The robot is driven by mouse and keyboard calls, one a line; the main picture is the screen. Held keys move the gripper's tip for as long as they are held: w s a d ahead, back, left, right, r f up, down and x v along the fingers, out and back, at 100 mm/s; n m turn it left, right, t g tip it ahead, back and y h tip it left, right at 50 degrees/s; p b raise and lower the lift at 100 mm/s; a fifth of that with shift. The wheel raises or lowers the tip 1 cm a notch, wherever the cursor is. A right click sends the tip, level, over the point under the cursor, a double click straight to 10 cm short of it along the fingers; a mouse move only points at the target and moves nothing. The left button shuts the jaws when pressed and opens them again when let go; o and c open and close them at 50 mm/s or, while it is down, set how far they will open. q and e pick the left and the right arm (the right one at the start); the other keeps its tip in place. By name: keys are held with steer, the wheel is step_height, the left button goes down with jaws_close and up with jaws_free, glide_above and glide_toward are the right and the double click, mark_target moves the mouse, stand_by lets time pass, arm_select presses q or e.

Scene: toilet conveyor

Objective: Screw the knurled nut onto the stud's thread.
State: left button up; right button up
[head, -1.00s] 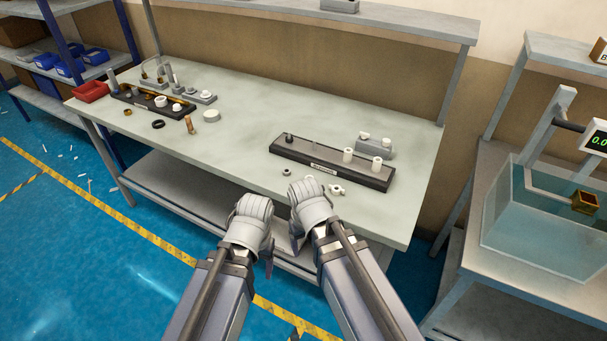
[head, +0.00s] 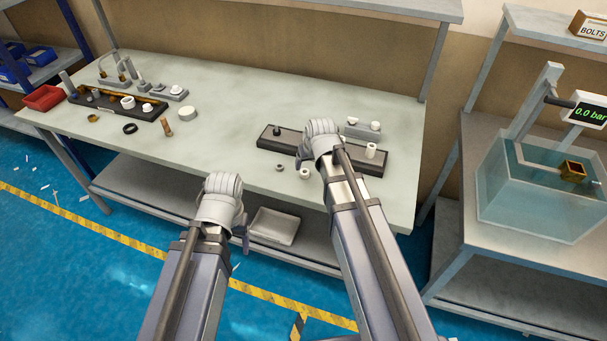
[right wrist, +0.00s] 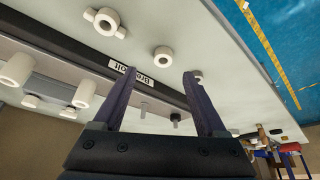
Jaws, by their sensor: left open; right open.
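A dark base plate (head: 265,142) on the bench carries a short dark stud (head: 277,130) near its left end; short studs also show in the right wrist view (right wrist: 175,118). In front of the plate lie a white ring-shaped nut (head: 305,173) and a smaller ring nut (head: 280,167). The ring-shaped nut also shows in the right wrist view (right wrist: 163,55); knurling cannot be made out, so which is the knurled nut is unclear. My right gripper (head: 301,156) is open and empty above the plate's front edge. My left gripper (head: 243,232) is open and empty before the bench.
A winged white nut (right wrist: 103,20) lies on the bench, hidden in the head view. White posts (right wrist: 85,92) stand on the plate's other end. A grey block with white parts (head: 362,131) is behind it. The bench middle (head: 225,140) is clear.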

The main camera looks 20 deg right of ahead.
mark_target(305, 170)
steer(key=shift+a+b+x, duration=0.15)
steer(key=shift+b+x, duration=1.25)
steer(key=shift+x, duration=0.35)
steer(key=shift+a+b+x, duration=0.1)
steer(key=shift+b+x, duration=1.3)
steer(key=shift+x, duration=0.35)
steer(key=shift+w+r, duration=0.1)
steer(key=shift+w, duration=0.05)
jaws_close()
